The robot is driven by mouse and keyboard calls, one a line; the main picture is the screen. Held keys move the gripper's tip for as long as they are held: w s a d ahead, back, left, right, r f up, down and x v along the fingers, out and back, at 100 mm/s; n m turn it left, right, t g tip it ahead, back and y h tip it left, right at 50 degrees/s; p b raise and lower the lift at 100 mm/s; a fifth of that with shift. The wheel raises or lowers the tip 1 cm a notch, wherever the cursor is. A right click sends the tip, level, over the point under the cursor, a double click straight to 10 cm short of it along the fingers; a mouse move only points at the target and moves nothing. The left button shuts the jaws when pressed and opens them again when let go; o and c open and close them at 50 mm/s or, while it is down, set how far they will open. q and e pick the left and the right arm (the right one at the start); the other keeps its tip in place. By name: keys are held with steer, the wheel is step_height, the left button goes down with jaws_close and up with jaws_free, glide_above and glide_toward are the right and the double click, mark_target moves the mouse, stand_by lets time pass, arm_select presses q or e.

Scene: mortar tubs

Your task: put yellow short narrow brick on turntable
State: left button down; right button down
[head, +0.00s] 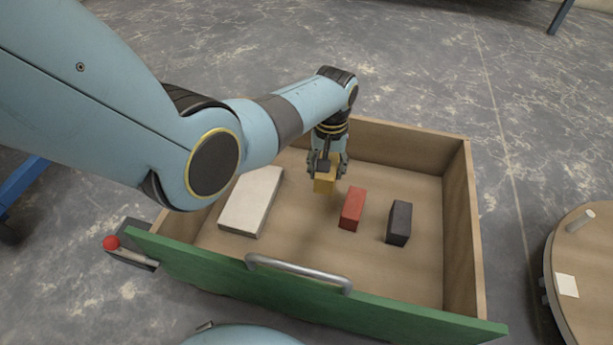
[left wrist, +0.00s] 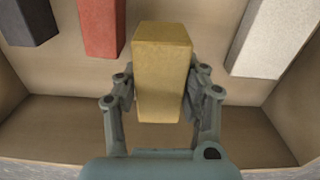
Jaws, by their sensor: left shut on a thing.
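The yellow brick (head: 324,183) is between the fingers of my left gripper (head: 328,168), over the inside of a wooden drawer. In the left wrist view the yellow brick (left wrist: 161,70) fills the middle, with the left gripper's fingers (left wrist: 160,100) closed on its two sides. Whether it touches the drawer floor is hard to tell. The turntable (head: 590,285) is a round wooden disc at the right edge, partly cut off, with a pale square and a small peg on it. My right gripper is not in view.
The drawer (head: 458,215) has a green front (head: 310,300) with a metal handle (head: 298,272). Inside are a white block (head: 251,201), a red brick (head: 352,209) and a dark grey brick (head: 399,223). A gap of bare floor separates drawer and turntable. A red knob (head: 111,243) is at left.

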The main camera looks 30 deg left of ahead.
arm_select(q)
steer(key=w+d+r, duration=0.3)
steer(key=w+d, duration=0.1)
steer(key=shift+w+r, duration=0.2)
steer(key=shift+r, duration=0.1)
